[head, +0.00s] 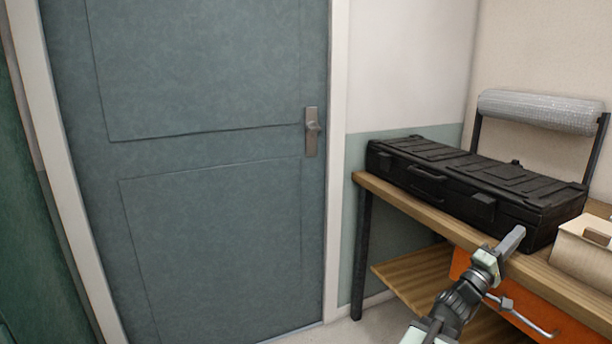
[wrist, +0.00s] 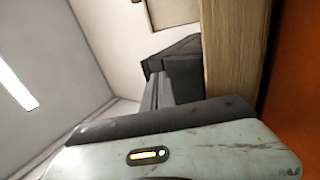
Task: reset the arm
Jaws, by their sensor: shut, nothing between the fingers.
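My gripper (head: 514,238) shows in the head view at the lower right, at the end of my arm. Its grey fingers are together and hold nothing. They point up and to the right, in front of the workbench edge and the black case. I cannot tell from this view how far they are from the bench. In the wrist view the pale, worn gripper housing (wrist: 170,152) fills the bottom. Dark shapes stand beyond it, and I cannot clearly separate finger from case there. No glass rods are in view.
A wooden workbench (head: 393,192) carries a long black case (head: 465,182) and a pale wooden box (head: 583,250). A wrapped roll (head: 540,111) hangs on a rack behind. An orange drawer front (head: 540,309) is below the top. A closed blue-grey door (head: 215,200) stands left.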

